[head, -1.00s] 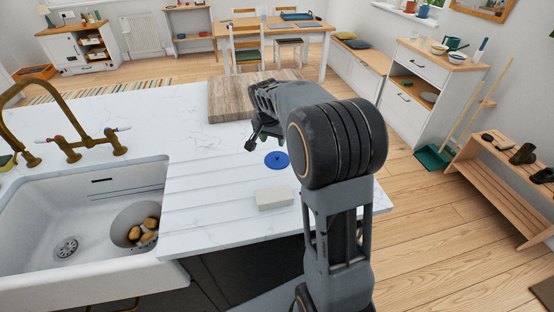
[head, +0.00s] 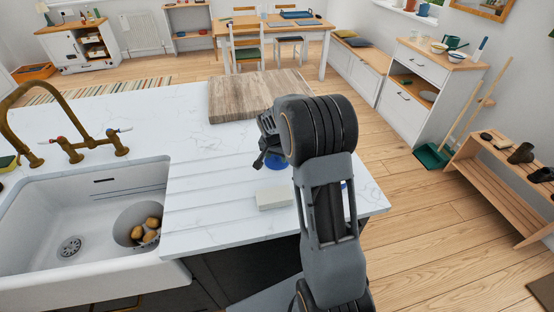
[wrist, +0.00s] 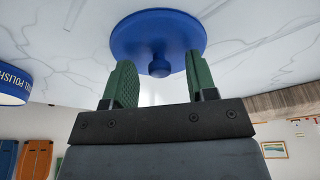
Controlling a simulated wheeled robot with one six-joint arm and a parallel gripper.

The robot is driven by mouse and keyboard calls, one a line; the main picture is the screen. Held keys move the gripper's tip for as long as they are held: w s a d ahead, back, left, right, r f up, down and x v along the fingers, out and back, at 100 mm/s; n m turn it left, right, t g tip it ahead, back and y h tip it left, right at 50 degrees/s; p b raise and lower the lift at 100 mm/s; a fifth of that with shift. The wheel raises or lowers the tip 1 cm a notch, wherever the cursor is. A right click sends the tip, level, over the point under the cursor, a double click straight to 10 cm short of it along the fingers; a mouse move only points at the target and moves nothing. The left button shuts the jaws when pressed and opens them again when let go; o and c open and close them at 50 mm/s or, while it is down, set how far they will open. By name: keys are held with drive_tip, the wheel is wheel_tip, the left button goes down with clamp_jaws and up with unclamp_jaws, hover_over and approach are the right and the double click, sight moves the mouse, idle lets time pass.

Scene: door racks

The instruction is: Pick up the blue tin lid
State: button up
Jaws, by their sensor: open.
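The blue tin lid (head: 276,164) lies flat on the white marble counter, mostly hidden by my gripper and arm in the head view. In the wrist view the lid (wrist: 158,32) is a round blue disc with a small knob at its centre. My gripper (head: 262,161) is just above it in the head view. In the wrist view my gripper (wrist: 158,80) is open and empty, its two green-padded fingers on either side of the knob and apart from it.
A blue tin with white lettering (wrist: 14,82) stands to one side in the wrist view. A pale block (head: 274,198) lies in front of the lid. A wooden board (head: 245,100) is behind it. The sink (head: 85,235) with several potatoes is left.

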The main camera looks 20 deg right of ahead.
clamp_jaws()
idle(0.5)
drive_tip(key=shift+r, duration=0.1)
